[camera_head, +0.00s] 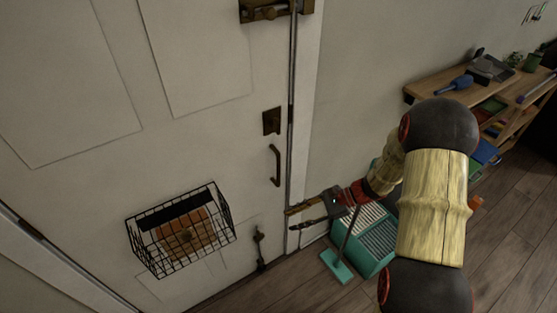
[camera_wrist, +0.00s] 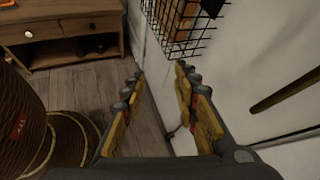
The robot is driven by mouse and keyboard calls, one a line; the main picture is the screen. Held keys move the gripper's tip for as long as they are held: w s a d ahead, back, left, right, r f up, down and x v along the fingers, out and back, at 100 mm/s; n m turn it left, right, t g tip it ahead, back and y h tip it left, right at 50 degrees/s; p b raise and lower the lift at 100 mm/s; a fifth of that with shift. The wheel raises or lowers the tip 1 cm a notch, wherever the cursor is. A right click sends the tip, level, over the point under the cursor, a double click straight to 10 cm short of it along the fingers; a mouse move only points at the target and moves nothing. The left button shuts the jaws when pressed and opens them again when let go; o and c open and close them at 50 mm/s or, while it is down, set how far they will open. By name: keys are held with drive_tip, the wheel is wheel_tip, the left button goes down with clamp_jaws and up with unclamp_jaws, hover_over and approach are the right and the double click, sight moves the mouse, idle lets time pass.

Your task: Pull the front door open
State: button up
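The white panelled front door (camera_head: 210,140) fills the left of the head view and looks shut in its frame. Its dark curved pull handle (camera_head: 275,165) stands upright near the right edge, below a dark lock plate (camera_head: 271,121). My gripper (camera_head: 288,220) is below and slightly right of the handle, near the door edge. Its fingers are spread and empty, apart from the handle. A dark bar (camera_wrist: 284,92) at the right there is probably the handle, outside the fingers.
A wire basket (camera_head: 182,230) holding a brown item hangs on the door. A larger latch (camera_head: 268,10) is higher up. A teal crate-like box (camera_head: 372,240) stands near my arm. A wooden shelf (camera_head: 440,83) lines the right wall. A drawer cabinet (camera_wrist: 62,27) shows in the wrist view.

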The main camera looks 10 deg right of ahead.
drive_tip(key=w+d+f+m+t+y, duration=0.1)
drive_tip(key=w+d+m+t+y, duration=0.1)
drive_tip(key=w+m+t, duration=0.45)
drive_tip(key=m+t, duration=0.2)
drive_tip(key=t, duration=0.1)
approach(279, 161)
drive_tip(key=w+a+f, duration=0.1)
drive_tip(key=w+a, duration=0.1)
drive_tip(key=w, duration=0.1)
drive_tip(key=b+x, duration=0.1)
drive_tip(key=x, duration=0.6)
drive_tip(key=shift+s+a+b, duration=0.1)
drive_tip(key=shift+b, duration=0.2)
drive_tip(key=shift+c, duration=1.2)
clamp_jaws()
